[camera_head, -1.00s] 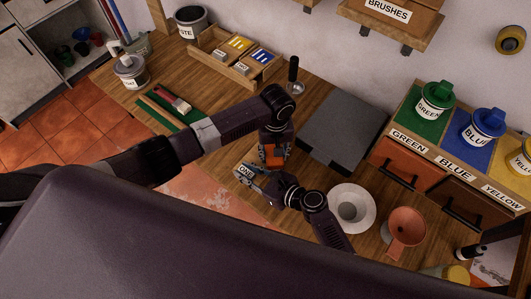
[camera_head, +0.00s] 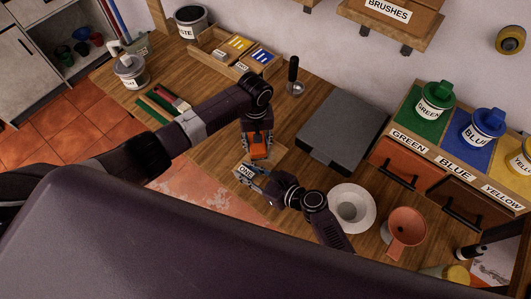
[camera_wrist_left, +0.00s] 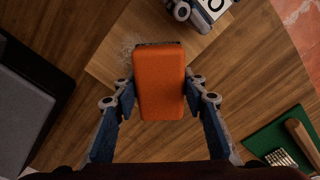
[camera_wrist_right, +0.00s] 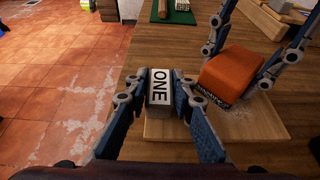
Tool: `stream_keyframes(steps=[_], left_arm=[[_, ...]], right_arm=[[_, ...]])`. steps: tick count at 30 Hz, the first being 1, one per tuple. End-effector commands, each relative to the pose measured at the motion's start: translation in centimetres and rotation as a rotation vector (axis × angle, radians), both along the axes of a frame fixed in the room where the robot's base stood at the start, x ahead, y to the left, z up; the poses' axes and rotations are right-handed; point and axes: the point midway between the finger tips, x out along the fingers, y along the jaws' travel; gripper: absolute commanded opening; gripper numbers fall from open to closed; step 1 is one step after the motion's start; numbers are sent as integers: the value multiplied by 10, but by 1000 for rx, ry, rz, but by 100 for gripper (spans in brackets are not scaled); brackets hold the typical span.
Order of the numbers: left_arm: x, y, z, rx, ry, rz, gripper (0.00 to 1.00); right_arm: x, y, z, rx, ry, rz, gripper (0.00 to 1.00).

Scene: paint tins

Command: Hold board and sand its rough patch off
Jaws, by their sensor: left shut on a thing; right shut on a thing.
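The board (camera_head: 273,160) is a pale wooden piece flat on the workbench; it also shows in the left wrist view (camera_wrist_left: 104,66) and the right wrist view (camera_wrist_right: 172,129). My left gripper (camera_head: 257,143) is shut on an orange sanding block (camera_wrist_left: 160,82), whose dark underside rests on or just above the board. Pale, scuffed marks (camera_wrist_left: 129,46) show beside the block; the rest of the rough patch is hidden under it. My right gripper (camera_wrist_right: 157,92) is shut on a grey block labelled ONE (camera_wrist_right: 159,87) at the board's end.
A dark grey slab (camera_head: 343,130) lies right of the board. A green mat (camera_head: 150,117) with brushes lies left. A metal tool with a black handle (camera_head: 293,72) stands behind.

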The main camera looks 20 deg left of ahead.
Motion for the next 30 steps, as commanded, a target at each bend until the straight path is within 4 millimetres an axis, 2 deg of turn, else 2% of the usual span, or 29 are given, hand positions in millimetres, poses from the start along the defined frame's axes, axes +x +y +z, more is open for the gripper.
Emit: stream_keyframes(steps=[1, 23, 30], left_arm=[[1, 1, 0, 0, -1, 0, 14], [0, 0, 0, 0, -1, 0, 14], [-5, -17, 2, -2, -2, -2, 14]], right_arm=[[-4, -3, -7, -11, 8, 3, 0], [-4, -3, -7, -11, 7, 3, 0], [-4, -3, -7, -11, 8, 3, 0]])
